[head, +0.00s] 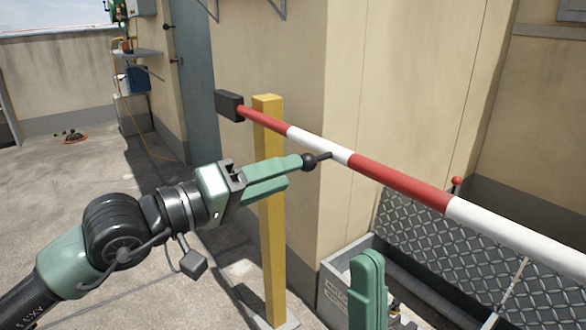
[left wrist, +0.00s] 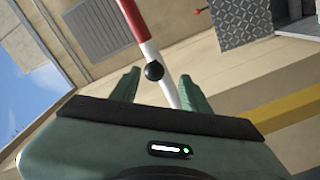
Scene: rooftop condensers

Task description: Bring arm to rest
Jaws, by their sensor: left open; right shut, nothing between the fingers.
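The red and white striped barrier arm (head: 400,182) runs from a black block (head: 229,105) past the top of a yellow post (head: 271,215) toward the lower right. A black ball knob (head: 310,161) with a short stem sits on its near side. My left gripper (head: 294,170) is open, its fingertips at the knob. In the left wrist view the knob (left wrist: 154,71) shows between the tips of my left gripper (left wrist: 159,77), with the arm (left wrist: 137,22) behind; contact is unclear. My right gripper (head: 367,262) is shut and empty, low in the head view.
A grey box (head: 335,297) with a label stands below the barrier, beside a tilted diamond-plate panel (head: 440,248). A beige wall (head: 390,85) rises close behind. A small red ball (head: 456,181) shows beyond the barrier. Open concrete floor (head: 60,185) lies to the left.

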